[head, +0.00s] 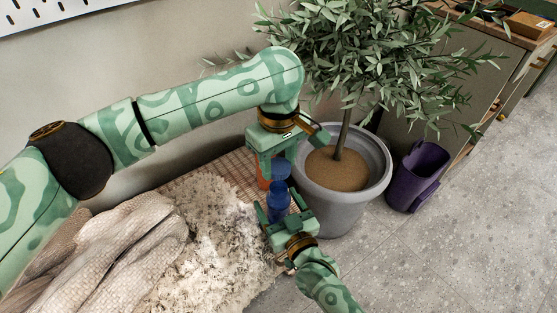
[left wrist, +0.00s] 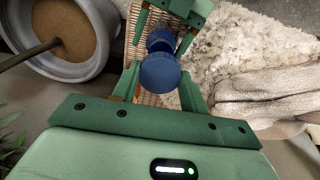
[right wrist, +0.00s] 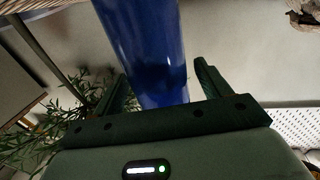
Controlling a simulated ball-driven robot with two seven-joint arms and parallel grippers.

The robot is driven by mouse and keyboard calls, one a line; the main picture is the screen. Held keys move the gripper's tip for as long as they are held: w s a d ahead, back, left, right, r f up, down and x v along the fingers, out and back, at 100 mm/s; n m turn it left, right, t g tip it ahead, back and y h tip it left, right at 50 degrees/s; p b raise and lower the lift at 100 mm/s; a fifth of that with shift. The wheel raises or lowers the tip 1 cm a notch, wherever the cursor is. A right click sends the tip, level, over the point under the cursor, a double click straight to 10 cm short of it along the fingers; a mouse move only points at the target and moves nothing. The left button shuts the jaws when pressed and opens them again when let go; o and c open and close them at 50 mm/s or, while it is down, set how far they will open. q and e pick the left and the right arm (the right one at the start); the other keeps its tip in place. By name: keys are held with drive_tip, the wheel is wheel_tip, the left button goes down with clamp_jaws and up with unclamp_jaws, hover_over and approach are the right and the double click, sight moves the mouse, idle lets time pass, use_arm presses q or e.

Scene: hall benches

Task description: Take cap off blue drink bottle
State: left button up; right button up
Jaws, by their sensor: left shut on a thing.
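The blue drink bottle (head: 278,207) is upright beside the plant pot, its lower part hidden. Its blue cap (head: 280,170) shows above it; I cannot tell whether the two touch. My left gripper (head: 284,157) comes from above and is shut on the cap, which shows between its fingers in the left wrist view (left wrist: 160,74). My right gripper (head: 280,208) reaches in from the lower right, its fingers on either side of the bottle. In the right wrist view the bottle (right wrist: 145,45) stands between the fingers, with a gap at the right finger.
An orange item (head: 263,178) is partly hidden behind the left gripper. A grey pot (head: 335,207) with a leafy plant is close on the right. A shaggy cream rug (head: 215,235) and a beige blanket (head: 125,250) cover the woven bench. A purple bin (head: 417,178) stands on the floor.

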sight(278, 169)
use_arm(q)
wheel_tip(278, 169, up, 9)
drive_tip(key=p, duration=0.5)
drive_tip(key=shift+s+t, duration=0.4)
use_arm(e)
drive_tip(key=v, duration=1.2)
